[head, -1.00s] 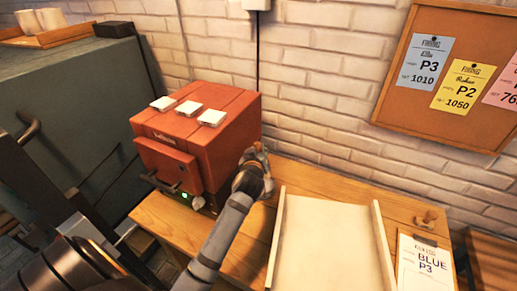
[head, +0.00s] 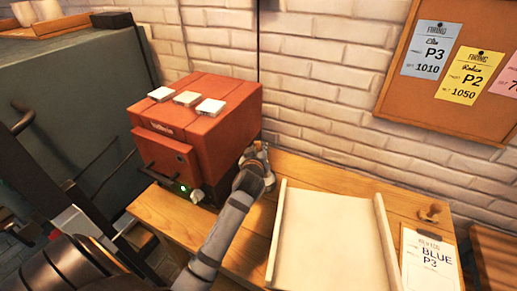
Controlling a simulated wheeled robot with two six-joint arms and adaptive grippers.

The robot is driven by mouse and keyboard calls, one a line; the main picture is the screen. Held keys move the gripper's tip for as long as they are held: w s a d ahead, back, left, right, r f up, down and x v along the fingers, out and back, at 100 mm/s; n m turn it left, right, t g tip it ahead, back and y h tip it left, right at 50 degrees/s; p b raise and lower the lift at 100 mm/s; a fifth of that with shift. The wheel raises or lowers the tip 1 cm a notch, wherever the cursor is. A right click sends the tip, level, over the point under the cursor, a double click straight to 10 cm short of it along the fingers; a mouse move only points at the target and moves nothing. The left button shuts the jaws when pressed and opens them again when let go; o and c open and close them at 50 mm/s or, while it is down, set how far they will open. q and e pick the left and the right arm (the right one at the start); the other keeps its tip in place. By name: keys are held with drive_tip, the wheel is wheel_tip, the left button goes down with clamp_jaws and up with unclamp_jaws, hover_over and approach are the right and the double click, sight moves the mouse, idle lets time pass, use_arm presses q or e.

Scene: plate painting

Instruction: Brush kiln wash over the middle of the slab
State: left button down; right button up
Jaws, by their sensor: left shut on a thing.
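A pale cream slab (head: 328,240) lies flat on the wooden bench, with a raised strip along its left and right sides. Its middle looks plain and bare, and its near end runs out of the picture. My left gripper (head: 257,155) is beyond the slab's far left corner, close to the right side of the red kiln, apart from the slab. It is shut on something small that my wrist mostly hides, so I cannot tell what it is. No brush or wash pot can be made out. My right gripper is not in view.
The red kiln (head: 225,118), with three white pieces on top, stands left of the slab. A clipboard (head: 430,262) and a small wooden knob-shaped thing (head: 430,213) are at the right. A brick wall and cork board (head: 395,95) close off the back.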

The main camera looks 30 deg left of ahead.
use_arm(q)
drive_tip(key=shift+f+b, duration=0.35)
drive_tip(key=shift+f, duration=0.15)
idle(0.3)
drive_tip(key=shift+f, duration=0.15)
idle(1.0)
wheel_tip(320, 180, up, 7)
drive_tip(key=p, duration=0.6)
idle(0.8)
